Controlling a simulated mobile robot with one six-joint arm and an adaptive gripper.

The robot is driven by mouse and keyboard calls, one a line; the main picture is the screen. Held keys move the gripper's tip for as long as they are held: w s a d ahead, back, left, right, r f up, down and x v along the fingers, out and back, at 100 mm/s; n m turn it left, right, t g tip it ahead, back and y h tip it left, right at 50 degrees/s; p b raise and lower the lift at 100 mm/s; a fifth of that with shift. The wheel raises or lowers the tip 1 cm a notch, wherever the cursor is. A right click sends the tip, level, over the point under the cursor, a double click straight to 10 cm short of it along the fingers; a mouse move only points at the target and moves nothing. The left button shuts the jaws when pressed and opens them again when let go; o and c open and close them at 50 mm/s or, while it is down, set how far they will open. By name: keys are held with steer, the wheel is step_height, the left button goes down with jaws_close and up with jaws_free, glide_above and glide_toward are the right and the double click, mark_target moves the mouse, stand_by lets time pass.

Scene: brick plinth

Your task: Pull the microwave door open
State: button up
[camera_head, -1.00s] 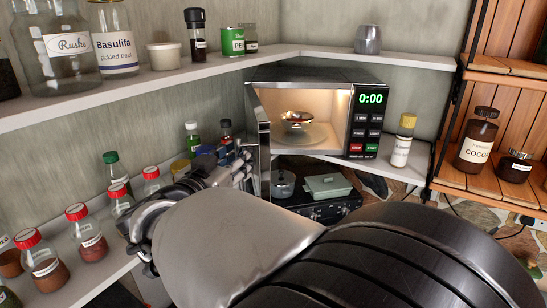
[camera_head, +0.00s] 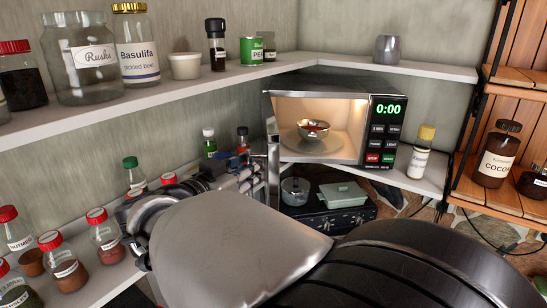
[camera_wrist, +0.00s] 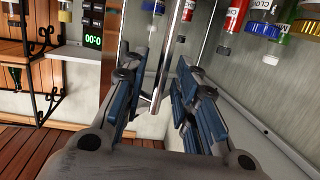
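The microwave (camera_head: 330,80) stands on the white corner shelf. Its door (camera_head: 272,150) is swung open at the left and shows nearly edge-on in the head view. The lit inside is exposed, with a metal bowl (camera_head: 313,129) on a glass turntable (camera_head: 305,145). My gripper (camera_head: 254,165) is at the door's outer edge, partly hidden by my arm. In the wrist view my gripper (camera_wrist: 158,90) has its blue-padded fingers apart. A shiny handle bar (camera_wrist: 166,60) runs between them, with visible gaps on both sides. I cannot tell whether any finger touches it.
Red-lidded spice jars (camera_head: 105,235) and other bottles line the lower left shelf beside my arm. A yellow-capped bottle (camera_head: 420,150) stands right of the microwave. A pot (camera_head: 295,191) and a pale green lidded dish (camera_head: 343,193) sit on a dark stove (camera_head: 335,215) below.

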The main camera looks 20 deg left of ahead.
steer(key=s+a+p, duration=0.2)
steer(key=s+a, duration=0.9)
steer(key=a, duration=0.3)
steer(key=shift+r, duration=0.15)
stand_by(1.1)
steer(key=shift+d, duration=0.1)
stand_by(0.6)
